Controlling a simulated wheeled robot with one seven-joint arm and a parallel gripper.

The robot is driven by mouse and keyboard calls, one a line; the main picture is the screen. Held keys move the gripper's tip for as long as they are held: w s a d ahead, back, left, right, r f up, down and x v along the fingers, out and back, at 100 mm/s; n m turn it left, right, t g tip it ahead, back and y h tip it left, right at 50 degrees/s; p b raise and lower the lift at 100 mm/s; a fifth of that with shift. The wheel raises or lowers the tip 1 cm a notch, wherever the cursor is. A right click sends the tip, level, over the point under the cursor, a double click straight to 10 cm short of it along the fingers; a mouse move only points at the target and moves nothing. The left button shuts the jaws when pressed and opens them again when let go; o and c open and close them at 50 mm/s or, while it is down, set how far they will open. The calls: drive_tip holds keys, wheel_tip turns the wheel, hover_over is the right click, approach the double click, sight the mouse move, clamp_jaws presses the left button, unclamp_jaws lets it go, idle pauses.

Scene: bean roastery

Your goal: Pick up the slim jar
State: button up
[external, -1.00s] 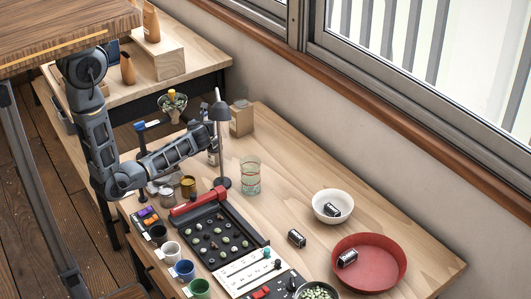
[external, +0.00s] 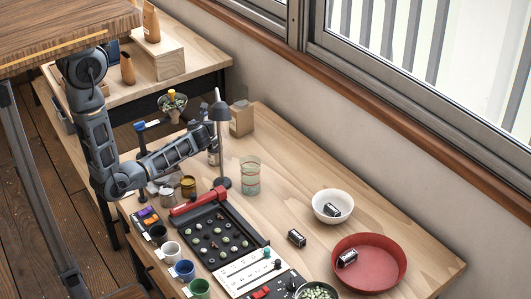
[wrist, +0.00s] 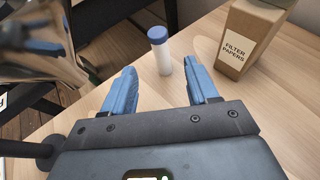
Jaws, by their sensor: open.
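The slim jar (wrist: 161,52) is white with a blue lid and stands upright on the wooden table in the wrist view. My gripper (wrist: 159,68) is open, with its two blue fingers pointing toward the jar. In the picture the jar appears between and just beyond the fingertips, and nothing is held.
A cardboard filter papers box (wrist: 247,38) stands right of the jar, close to the right finger. A ribbed glass (external: 250,176), a black tray (external: 240,240), a white bowl (external: 319,209) and a red bowl (external: 388,285) occupy the table. The table's right part has bare wood.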

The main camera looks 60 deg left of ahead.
idle(0.5)
drive_tip(key=o, duration=0.8)
